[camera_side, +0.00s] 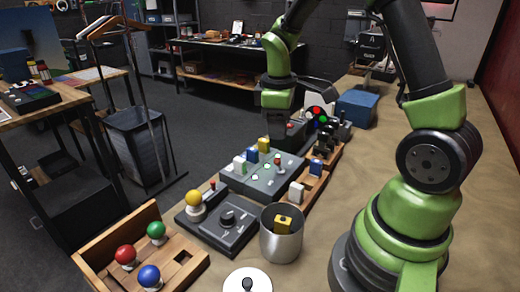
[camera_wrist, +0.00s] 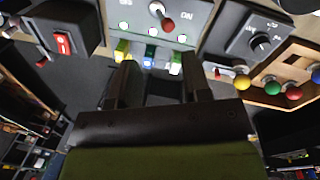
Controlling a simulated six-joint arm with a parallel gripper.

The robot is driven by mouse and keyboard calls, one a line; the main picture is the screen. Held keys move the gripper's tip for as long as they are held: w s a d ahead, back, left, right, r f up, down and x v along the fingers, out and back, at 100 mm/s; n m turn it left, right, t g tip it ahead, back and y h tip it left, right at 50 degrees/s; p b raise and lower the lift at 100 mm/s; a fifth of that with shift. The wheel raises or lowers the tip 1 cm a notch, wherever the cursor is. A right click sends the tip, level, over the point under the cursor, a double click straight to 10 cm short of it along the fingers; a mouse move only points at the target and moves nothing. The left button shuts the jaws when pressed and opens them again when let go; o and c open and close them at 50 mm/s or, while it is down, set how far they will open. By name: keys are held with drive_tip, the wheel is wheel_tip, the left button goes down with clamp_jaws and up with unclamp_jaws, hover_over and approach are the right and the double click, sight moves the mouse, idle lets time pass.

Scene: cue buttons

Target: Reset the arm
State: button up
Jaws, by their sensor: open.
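My gripper (camera_wrist: 158,78) is open and empty in the wrist view, its two dark fingers spread below the edge of a grey panel (camera_wrist: 192,12). In the side view its dark body hangs above the back of the work area, and its fingers are hard to make out. The grey panel (camera_side: 262,184) carries a lever with a red tip (camera_wrist: 166,22) and small lit spots.
A wooden tray (camera_side: 186,276) holds red, green and blue balls. A yellow ball button (camera_side: 194,199) and a metal cup (camera_side: 281,245) with a yellow block (camera_side: 283,223) stand nearby. A disc with coloured spots (camera_side: 317,114) and a blue box (camera_side: 357,108) are behind. Bare tabletop lies right of the cup.

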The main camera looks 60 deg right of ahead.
drive_tip(key=s+a+r+m+t+y, duration=0.3)
drive_tip(key=s+a+r+m+t, duration=0.4)
drive_tip(key=s+a+r, duration=0.6)
drive_tip(key=shift+s+a+r+m, duration=0.2)
drive_tip(key=shift+a+r+m, duration=0.25)
drive_tip(key=shift+r, duration=0.35)
